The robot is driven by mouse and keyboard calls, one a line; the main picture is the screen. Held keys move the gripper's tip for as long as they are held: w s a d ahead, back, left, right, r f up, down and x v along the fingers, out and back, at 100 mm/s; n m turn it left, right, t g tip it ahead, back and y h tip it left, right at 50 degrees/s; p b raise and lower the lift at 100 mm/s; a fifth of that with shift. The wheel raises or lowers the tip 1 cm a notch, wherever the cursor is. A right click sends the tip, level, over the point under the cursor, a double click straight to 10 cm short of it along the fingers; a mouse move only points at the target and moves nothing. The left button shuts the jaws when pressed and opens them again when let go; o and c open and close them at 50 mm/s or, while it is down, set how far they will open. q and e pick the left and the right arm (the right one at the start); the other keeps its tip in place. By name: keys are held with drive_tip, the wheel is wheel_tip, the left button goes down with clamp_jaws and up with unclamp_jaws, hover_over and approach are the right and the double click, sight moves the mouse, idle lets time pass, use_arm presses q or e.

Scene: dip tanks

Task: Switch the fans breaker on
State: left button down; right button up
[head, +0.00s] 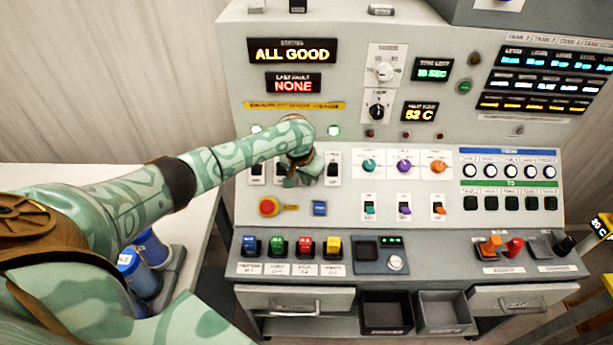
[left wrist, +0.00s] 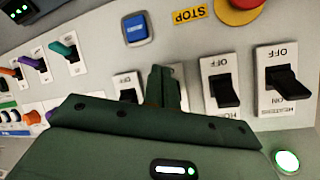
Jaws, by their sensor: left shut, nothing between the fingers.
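A row of black-lever breakers sits on the grey console; the leftmost (head: 257,172) and rightmost (head: 333,169) show in the head view. I cannot read which one is the fans breaker. My left gripper (head: 303,178) is at this row, shut and empty, hiding much of the breaker in front of it. In the left wrist view the shut fingers (left wrist: 166,88) stand over one breaker plate, with a breaker (left wrist: 127,88) to the left, partly hidden, and two to the right: a nearer one (left wrist: 226,90) and a larger-looking one (left wrist: 287,82), with OFF and ON markings. My right gripper is not in view.
A red emergency stop button (head: 268,207) and a blue button (head: 319,208) sit just below the breakers. Coloured knobs (head: 404,166) are to the right. A lit green lamp (head: 334,131) is above the row. Blue containers (head: 150,250) stand below my left arm.

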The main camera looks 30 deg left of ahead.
use_arm(q)
drive_tip(key=shift+w+a+r+b, duration=0.35)
drive_tip(key=shift+w+r, duration=0.1)
drive_tip(key=shift+r, duration=0.1)
drive_tip(key=shift+w+f, duration=0.2)
drive_tip(key=shift+w, duration=0.1)
drive_tip(key=shift+w+a+f, duration=0.1)
drive_tip(key=shift+w, duration=0.1)
drive_tip(key=s+p, duration=0.1)
drive_tip(key=p, duration=0.1)
drive_tip(key=s+d+r+p, duration=0.1)
drive_tip(key=p, duration=0.2)
drive_tip(key=s+d+r+p, duration=0.1)
drive_tip(key=s+p, duration=0.1)
drive_tip(key=shift+d, duration=0.1)
drive_tip(key=shift+w, duration=0.1)
